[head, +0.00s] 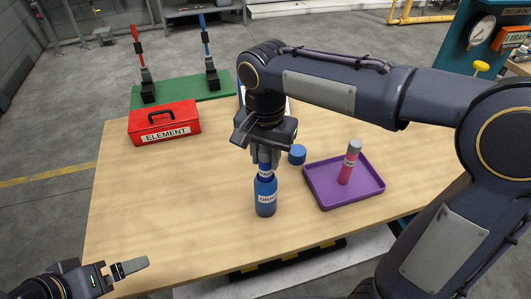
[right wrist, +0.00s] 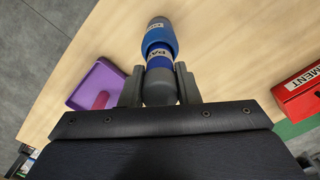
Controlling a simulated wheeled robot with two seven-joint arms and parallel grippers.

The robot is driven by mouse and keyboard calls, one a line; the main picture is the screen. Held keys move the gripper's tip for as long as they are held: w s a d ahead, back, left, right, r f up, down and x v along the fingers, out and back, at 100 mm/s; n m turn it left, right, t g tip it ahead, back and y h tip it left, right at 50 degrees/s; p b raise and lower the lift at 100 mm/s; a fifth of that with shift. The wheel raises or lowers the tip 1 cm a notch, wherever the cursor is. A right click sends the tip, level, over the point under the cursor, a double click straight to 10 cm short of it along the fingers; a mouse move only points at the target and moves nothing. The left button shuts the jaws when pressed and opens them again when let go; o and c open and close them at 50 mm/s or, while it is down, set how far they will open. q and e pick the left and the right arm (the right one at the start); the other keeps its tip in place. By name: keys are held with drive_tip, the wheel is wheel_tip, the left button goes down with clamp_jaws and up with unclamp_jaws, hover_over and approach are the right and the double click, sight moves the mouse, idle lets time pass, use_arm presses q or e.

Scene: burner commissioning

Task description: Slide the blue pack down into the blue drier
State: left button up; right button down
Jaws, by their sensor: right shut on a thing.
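The blue drier (head: 265,198), a bottle-like body with a white label, stands upright on the table. The blue pack (head: 265,171) is directly above it, upright, its lower end at the drier's mouth. My right gripper (head: 264,157) points down and is shut on the pack's grey top. In the right wrist view the pack (right wrist: 159,61) lines up with the drier (right wrist: 158,36), and the fingers (right wrist: 158,86) flank its grey end. How deep the pack sits inside is hidden. My left gripper (head: 130,268) is low at the left, away from both; its finger gap is unclear.
A blue cap (head: 297,154) lies behind the drier, to the right. A purple tray (head: 322,199) holds an upright pink pack (head: 349,163). A red ELEMENT box (head: 165,124) and a green board (head: 195,91) with two levers are at the back left. The table's left-front area is clear.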

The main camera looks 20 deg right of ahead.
idle(0.3)
drive_tip(key=c, duration=1)
unclamp_jaws()
wheel_tip(320, 180, up, 8)
drive_tip(key=shift+f+p, duration=0.15)
drive_tip(key=shift+p, duration=0.15)
drive_tip(key=s+d+f+n+t+y, duration=0.1)
drive_tip(key=s+d+f+n+t, duration=0.1)
drive_tip(key=s+d+f, duration=0.1)
drive_tip(key=s+d+f+n+t+y, duration=0.1)
drive_tip(key=s+d+f+n, duration=0.1)
drive_tip(key=s+f, duration=0.3)
drive_tip(key=s+d+f+n+t+y, duration=0.1)
drive_tip(key=s+d+f+t, duration=0.1)
drive_tip(key=s, duration=0.6)
drive_tip(key=shift+s+d+f+n+t+y, duration=0.1)
drive_tip(key=shift+d+f+n+t+y, duration=0.25)
drive_tip(key=shift+d+f, duration=0.65)
